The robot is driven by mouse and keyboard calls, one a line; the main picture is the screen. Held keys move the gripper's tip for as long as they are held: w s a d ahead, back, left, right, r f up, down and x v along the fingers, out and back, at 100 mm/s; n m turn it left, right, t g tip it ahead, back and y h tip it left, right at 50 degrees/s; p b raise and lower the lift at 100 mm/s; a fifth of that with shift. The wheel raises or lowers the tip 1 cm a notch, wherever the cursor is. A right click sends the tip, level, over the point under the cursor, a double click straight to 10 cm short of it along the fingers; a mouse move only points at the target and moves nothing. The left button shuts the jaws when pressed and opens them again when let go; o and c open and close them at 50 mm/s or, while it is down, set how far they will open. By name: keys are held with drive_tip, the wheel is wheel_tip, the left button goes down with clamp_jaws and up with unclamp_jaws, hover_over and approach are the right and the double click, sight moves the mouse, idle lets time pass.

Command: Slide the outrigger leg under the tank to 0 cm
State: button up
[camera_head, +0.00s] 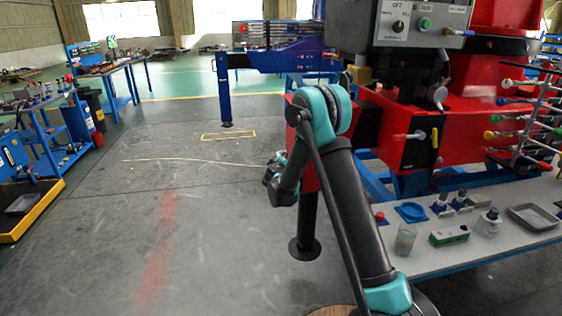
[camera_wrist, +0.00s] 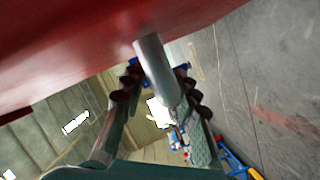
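A black outrigger leg (camera_head: 307,224) stands upright below the red body at centre, its round foot plate (camera_head: 304,249) at floor level. My arm hides its upper part. In the wrist view a grey round handle (camera_wrist: 157,75) sticks out from a red surface (camera_wrist: 70,50). My gripper (camera_wrist: 160,98) has its dark fingers spread on both sides of this handle, with gaps visible; contact is not clear. In the head view my gripper is at the red part's left side, its fingertips not clearly seen. No centimetre scale is readable.
A white bench (camera_head: 480,250) with bottles, a green box and a tray stands at right. A rack of coloured handles (camera_head: 525,125) is above it. A blue leg (camera_head: 224,90) stands farther back. The floor at left centre is clear; workbenches line the far left.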

drive_tip(key=shift+s, duration=0.1)
drive_tip(key=v, duration=1.2)
drive_tip(key=shift+d, duration=0.1)
drive_tip(key=s+d+r+m+g+h, duration=0.1)
drive_tip(key=s+d+m+g, duration=0.2)
drive_tip(key=s+d, duration=0.55)
drive_tip(key=s+d+r+m+g+h, duration=0.1)
drive_tip(key=s+d+m+g, duration=0.3)
drive_tip(key=d, duration=0.8)
drive_tip(key=s+d+f+m+g+y, duration=0.1)
drive_tip(key=s+f, duration=0.1)
drive_tip(key=s, duration=0.7)
drive_tip(key=s+d+f+m+g+y, duration=0.1)
drive_tip(key=s+f+g, duration=0.1)
drive_tip(key=s, duration=0.7)
drive_tip(key=s+d+f+m+g+y, duration=0.1)
drive_tip(key=s+d+f, duration=0.1)
drive_tip(key=s, duration=0.8)
drive_tip(key=shift+s+f+m, duration=0.1)
drive_tip(key=shift+f+m, duration=0.2)
